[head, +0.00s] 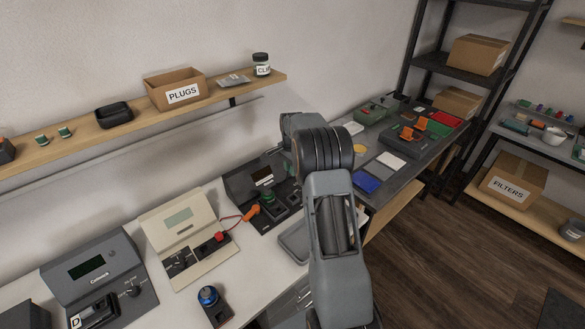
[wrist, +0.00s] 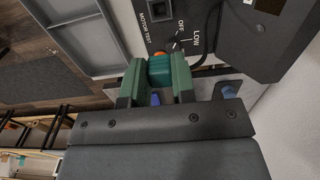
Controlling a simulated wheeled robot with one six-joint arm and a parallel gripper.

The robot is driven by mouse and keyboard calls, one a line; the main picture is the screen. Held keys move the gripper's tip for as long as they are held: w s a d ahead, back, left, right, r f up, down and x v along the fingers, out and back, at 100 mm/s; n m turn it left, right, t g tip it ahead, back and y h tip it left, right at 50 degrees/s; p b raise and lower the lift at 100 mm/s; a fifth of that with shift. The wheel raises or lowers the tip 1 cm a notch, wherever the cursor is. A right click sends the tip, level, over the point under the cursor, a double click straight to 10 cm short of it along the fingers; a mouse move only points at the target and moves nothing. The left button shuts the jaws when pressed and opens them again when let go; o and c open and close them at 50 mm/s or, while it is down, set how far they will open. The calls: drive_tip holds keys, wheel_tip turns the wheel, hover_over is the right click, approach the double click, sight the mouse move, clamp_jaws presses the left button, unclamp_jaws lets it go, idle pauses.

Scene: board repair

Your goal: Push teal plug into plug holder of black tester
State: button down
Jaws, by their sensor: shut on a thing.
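The black tester (head: 240,186) stands on the bench in the head view, partly behind my arm. In the wrist view, its dark panel (wrist: 205,25) has white lettering, a rectangular socket (wrist: 157,9) and a knob (wrist: 174,43). My gripper (wrist: 159,76) has green fingers, shut on the teal plug (wrist: 160,70), close to the panel beside the knob. A bit of orange shows just past the plug. The plug's far end and the holder are hidden, so I cannot tell whether they touch. My gripper's fingers are not clear in the head view.
A grey tray (wrist: 85,62) lies beside the tester. A beige tester (head: 160,222) and another grey tester (head: 85,262) stand to the left. A shelf (head: 215,98) runs above.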

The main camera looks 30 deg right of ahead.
drive_tip(key=shift+f, duration=0.1)
drive_tip(key=shift+f+b, duration=3)
drive_tip(key=shift+f, duration=1.85)
drive_tip(key=shift+f+b, duration=0.95)
drive_tip(key=shift+f, duration=0.75)
drive_tip(key=c, duration=0.6)
unclamp_jaws()
idle(0.3)
